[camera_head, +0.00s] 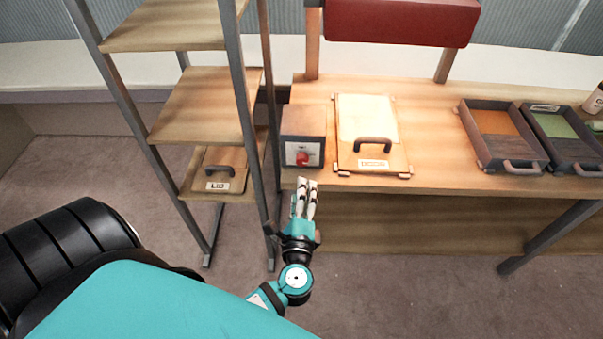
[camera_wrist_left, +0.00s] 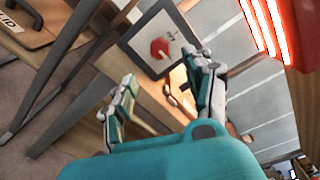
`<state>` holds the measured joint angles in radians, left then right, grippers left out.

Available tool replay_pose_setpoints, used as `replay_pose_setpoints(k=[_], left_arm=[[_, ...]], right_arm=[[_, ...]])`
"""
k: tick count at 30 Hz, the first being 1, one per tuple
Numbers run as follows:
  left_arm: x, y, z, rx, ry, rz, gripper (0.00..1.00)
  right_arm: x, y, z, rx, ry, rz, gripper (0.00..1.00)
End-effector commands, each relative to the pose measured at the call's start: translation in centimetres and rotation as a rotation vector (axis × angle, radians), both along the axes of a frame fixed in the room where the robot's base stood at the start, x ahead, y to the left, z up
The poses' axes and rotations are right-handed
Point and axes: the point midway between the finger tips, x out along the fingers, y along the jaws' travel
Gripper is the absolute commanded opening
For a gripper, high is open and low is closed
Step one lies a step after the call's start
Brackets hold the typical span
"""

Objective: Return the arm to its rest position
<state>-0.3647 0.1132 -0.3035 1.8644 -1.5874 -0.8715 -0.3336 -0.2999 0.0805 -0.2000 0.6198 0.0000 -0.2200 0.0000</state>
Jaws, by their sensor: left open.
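My left gripper (camera_head: 305,190) is open and empty. In the head view it is in front of the workbench's near edge, just below a box with a red knob (camera_head: 303,136). In the left wrist view the two fingers of my left gripper (camera_wrist_left: 160,92) are spread apart with nothing between them. The box with the red knob (camera_wrist_left: 162,48) shows just beyond the fingertips there. I cannot tell whether the fingers touch the box or the bench edge. My right gripper is not in view.
A shelf rack (camera_head: 232,75) stands left of my arm, with a panel marked LID (camera_head: 222,184) on its low shelf. On the workbench (camera_head: 430,130) are a handled board marked DOOR (camera_head: 367,115) and two trays (camera_head: 493,125) (camera_head: 560,130). Bare floor lies in front.

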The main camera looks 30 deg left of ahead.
Motion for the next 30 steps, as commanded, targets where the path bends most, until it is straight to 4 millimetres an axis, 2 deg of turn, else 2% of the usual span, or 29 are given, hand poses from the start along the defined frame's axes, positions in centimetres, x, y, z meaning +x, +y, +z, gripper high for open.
replay_pose_setpoints(k=[6,20,23,26,29,30], left_arm=[[-1.2,-0.7,0.1,0.0,0.0,0.001,0.53],[-1.2,-0.7,0.1,0.001,-0.001,0.001,0.53],[-1.2,-0.7,-0.4,-0.006,0.009,-0.002,0.53],[-1.3,-0.9,-3.1,-0.051,0.059,-0.013,0.53],[-1.9,-1.2,-8.6,-0.153,0.161,-0.027,0.53],[-2.4,-1.3,-11.4,-0.209,0.213,-0.03,0.53]], right_arm=[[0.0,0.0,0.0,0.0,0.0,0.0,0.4],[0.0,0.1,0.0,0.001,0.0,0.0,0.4],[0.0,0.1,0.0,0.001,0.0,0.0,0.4],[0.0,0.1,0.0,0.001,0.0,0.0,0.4],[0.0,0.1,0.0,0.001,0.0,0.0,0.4],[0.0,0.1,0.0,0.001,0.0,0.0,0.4]])
